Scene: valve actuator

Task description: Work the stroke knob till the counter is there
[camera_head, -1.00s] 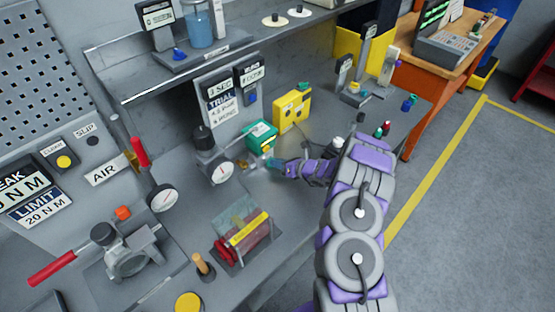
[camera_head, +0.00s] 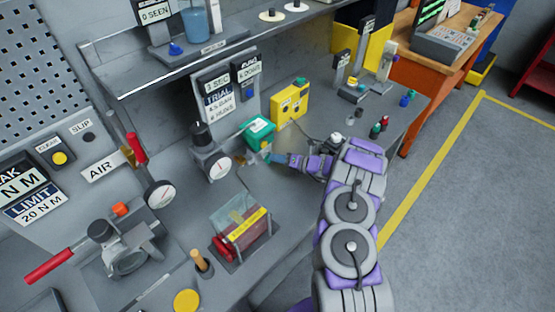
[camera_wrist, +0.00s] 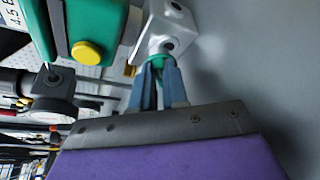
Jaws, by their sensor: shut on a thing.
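My gripper (camera_wrist: 158,85) has its blue-grey fingers closed on a small green knob (camera_wrist: 157,61) at the lower end of a pale metal block (camera_wrist: 165,28) in the wrist view. I take it for the stroke knob; the fingers cover part of it. In the head view my gripper (camera_head: 272,158) is just below a green box (camera_head: 258,130), and the knob is too small to make out. A panel of small displays (camera_head: 228,88) stands behind the box. Its left side reads something like "TRIAL" and "4.5 BAR"; the right display is too blurred to read surely.
A yellow box (camera_head: 289,104) stands right of the green box. A pressure gauge (camera_head: 212,165) is at left, with a clear-covered red unit (camera_head: 241,226) in front. A red-handled valve (camera_head: 122,245) is at lower left. Small bottles (camera_head: 379,127) stand near the right bench edge.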

